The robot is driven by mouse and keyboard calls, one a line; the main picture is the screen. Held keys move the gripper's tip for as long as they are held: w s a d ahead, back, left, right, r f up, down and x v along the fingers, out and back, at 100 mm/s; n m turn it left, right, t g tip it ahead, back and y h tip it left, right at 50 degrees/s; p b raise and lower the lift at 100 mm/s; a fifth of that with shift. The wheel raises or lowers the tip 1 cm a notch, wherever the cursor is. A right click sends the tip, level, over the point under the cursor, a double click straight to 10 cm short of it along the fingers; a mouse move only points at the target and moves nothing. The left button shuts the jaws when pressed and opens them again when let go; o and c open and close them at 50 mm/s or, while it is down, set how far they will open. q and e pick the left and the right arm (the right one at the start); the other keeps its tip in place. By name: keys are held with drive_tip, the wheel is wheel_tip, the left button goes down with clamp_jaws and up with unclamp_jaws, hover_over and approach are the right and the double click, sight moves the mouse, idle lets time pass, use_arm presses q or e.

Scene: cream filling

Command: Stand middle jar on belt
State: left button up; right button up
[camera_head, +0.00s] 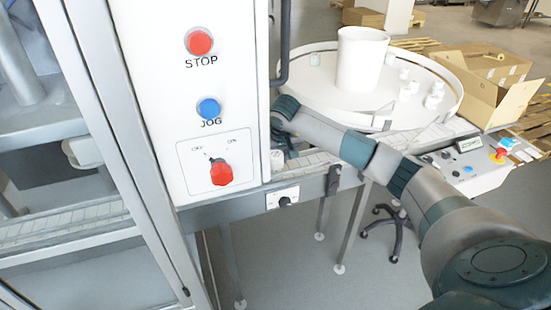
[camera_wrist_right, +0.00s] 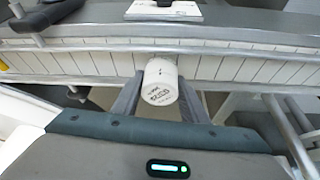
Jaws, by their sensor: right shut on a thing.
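My right gripper (camera_wrist_right: 160,95) is shut on a white jar (camera_wrist_right: 161,82), with one grey finger on each side of it. The end of the jar with dark printing faces the wrist camera. In the right wrist view the jar overlaps the near edge of the slatted white belt (camera_wrist_right: 235,69); I cannot tell whether it touches the belt. In the head view the belt (camera_head: 310,160) runs past the control cabinet. My left gripper is not in view.
A round white table (camera_head: 330,98) holds a tall white drum (camera_head: 361,58) and several small white jars (camera_head: 411,90). The control cabinet (camera_head: 165,110) stands close beside the belt. Metal rails (camera_wrist_right: 60,45) run along the belt. An open cardboard box (camera_head: 487,97) is at the right.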

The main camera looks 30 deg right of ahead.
drive_tip(key=shift+f, duration=0.55)
drive_tip(key=shift+f+b, duration=0.4)
drive_tip(key=o, duration=1.1)
drive_tip(key=shift+r, duration=0.15)
drive_tip(key=shift+r+p, duration=0.35)
drive_tip(key=shift+p, duration=0.3)
drive_tip(key=shift+b+v, duration=1.95)
drive_tip(key=shift+v, duration=3.95)
